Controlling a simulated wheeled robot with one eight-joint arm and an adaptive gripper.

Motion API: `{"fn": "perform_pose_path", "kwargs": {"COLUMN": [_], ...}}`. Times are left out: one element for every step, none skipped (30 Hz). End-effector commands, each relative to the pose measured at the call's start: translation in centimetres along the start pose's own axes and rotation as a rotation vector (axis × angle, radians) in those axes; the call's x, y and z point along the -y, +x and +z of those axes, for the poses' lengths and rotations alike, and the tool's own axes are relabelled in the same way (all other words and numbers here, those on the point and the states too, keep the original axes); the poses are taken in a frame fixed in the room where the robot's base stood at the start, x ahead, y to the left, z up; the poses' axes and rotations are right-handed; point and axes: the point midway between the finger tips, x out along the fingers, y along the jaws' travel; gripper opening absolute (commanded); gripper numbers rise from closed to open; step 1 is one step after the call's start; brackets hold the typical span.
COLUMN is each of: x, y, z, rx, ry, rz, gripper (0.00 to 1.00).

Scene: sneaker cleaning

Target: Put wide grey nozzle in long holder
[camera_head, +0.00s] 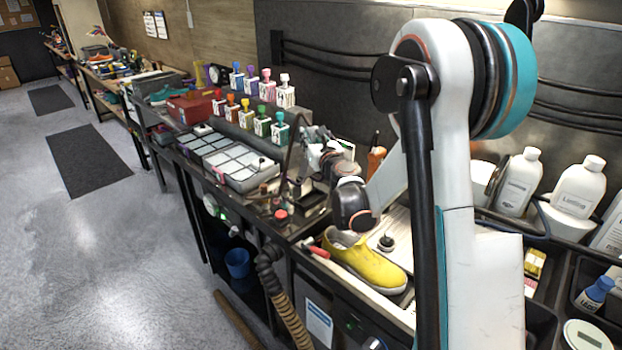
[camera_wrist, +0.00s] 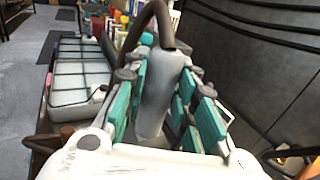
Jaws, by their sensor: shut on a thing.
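The grey nozzle (camera_wrist: 155,98) shows in the wrist view as a smooth, long grey piece between the teal finger pads. My gripper (camera_wrist: 163,72) is shut on it. A dark curved tube (camera_wrist: 147,16) rises beyond the nozzle; I cannot tell whether they are joined. In the head view my gripper (camera_head: 322,150) is over the bench, near the grey tray, and its wrist hides much of the nozzle. I cannot make out the long holder for certain in either view.
A yellow shoe (camera_head: 368,264) lies on the bench in front of my wrist. A lidded compartment tray (camera_head: 240,176) and several stamp-like bottles (camera_head: 263,122) stand beyond to the left. White bottles (camera_head: 519,182) stand at the right. A dark wall closes the back.

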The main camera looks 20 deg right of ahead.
Motion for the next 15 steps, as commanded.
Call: {"fn": "perform_pose_path", "kwargs": {"x": [0.0,0.0,0.0,0.0,0.0,0.0,0.0,0.0,0.0,0.0,0.0,0.0,0.0,0.0,0.0], "y": [0.0,0.1,0.0,0.0,0.0,0.0,0.0,0.0,0.0,0.0,0.0,0.0,0.0,0.0,0.0], "z": [-1.7,-2.4,-3.3,-4.0,-4.6,-5.4,-5.9,-6.3,-6.8,-7.1,-7.3,-7.5,-7.6,-7.7,-7.9], "rx": [0.0,0.0,0.0,0.0,0.0,0.0,0.0,0.0,0.0,0.0,0.0,0.0,0.0,0.0,0.0], "ry": [0.0,0.0,0.0,0.0,0.0,0.0,0.0,0.0,0.0,0.0,0.0,0.0,0.0,0.0,0.0], "rz": [0.0,0.0,0.0,0.0,0.0,0.0,0.0,0.0,0.0,0.0,0.0,0.0,0.0,0.0,0.0], "gripper": [0.0,0.0,0.0,0.0,0.0,0.0,0.0,0.0,0.0,0.0,0.0,0.0,0.0,0.0,0.0]}}
